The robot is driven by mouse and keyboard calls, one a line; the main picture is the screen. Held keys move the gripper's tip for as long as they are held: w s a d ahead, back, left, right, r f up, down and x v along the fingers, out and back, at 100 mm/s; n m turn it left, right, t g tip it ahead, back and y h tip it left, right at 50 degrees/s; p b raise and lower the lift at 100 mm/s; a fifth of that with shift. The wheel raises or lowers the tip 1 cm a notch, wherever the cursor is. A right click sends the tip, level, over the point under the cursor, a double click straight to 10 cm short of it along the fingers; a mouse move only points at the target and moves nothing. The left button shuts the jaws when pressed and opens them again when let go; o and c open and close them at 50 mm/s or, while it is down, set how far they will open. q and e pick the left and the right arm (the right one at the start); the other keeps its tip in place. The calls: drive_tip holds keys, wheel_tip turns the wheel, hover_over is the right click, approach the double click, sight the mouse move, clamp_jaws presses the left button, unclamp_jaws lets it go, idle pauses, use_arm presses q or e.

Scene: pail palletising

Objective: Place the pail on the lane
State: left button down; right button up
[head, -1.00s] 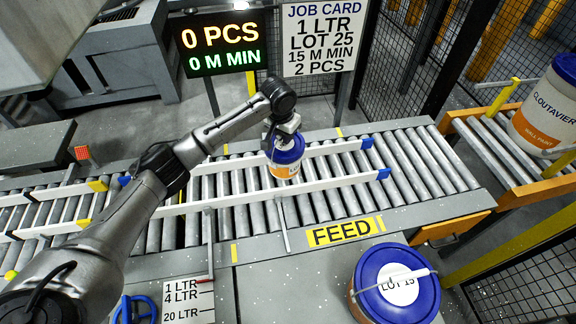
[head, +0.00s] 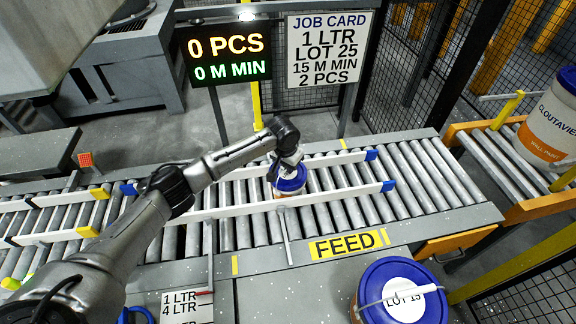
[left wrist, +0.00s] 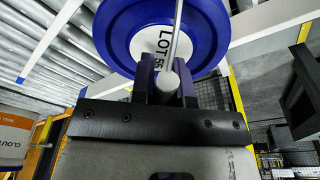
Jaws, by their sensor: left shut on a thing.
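A small white-and-orange pail with a blue lid (head: 290,184) is between the two white guide rails of the roller lane (head: 432,172) marked FEED. My left gripper (head: 289,158) is above it, shut on its handle. In the left wrist view the blue lid (left wrist: 205,62) with a round LOT label fills the top, and the handle bar runs into the jaws of my left gripper (left wrist: 167,88). The near rail (head: 335,195) hides the pail's lower part, so I cannot tell whether its base touches the rollers. My right gripper is not in view.
A large blue-lidded pail (head: 400,293) labelled LOT 15 stands in front of the lane. Another large pail (head: 548,125) is on an orange-edged conveyor at right. The display (head: 226,52) reads 0 PCS; the job card (head: 326,48) says LOT 25. Rollers right of the rails are clear.

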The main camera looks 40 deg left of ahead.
use_arm(q)
drive_tip(key=c, duration=1.2)
unclamp_jaws()
drive_tip(key=shift+f, duration=0.1)
drive_tip(key=shift+o, duration=0.5)
